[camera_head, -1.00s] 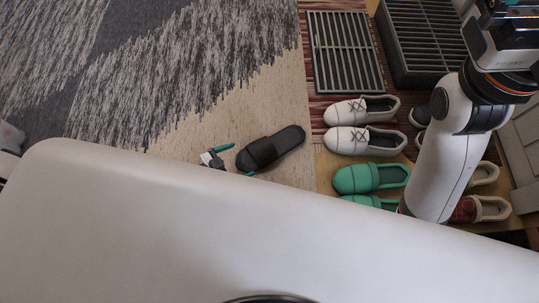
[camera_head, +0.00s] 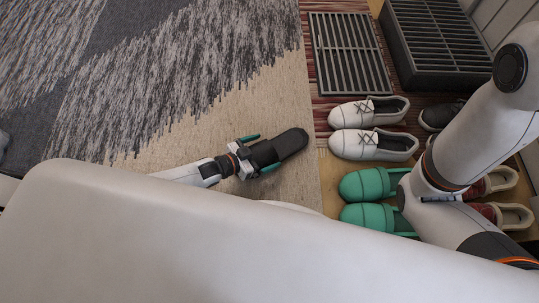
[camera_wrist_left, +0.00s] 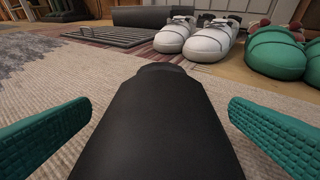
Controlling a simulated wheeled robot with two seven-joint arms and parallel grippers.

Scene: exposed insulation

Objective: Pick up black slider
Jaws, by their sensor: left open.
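The black slider (camera_head: 291,144) lies on the beige part of the rug, left of the shoe row. My left gripper (camera_head: 256,153) is open, with its teal fingers on either side of the slider's strap end. In the left wrist view the black slider (camera_wrist_left: 155,125) fills the middle between the two teal fingers of my left gripper (camera_wrist_left: 150,135), with visible gaps on both sides. The slider's near end is hidden by the gripper in the head view. My right arm shows at the right, but its gripper is not identifiable.
White lace-up shoes (camera_head: 372,145) and green shoes (camera_head: 366,185) stand right of the slider. A grey slatted rack (camera_head: 350,55) lies behind, beside a taller dark slatted box (camera_head: 437,45). Red-and-white shoes (camera_head: 508,215) are partly behind my right arm. The rug (camera_head: 180,90) to the left is clear.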

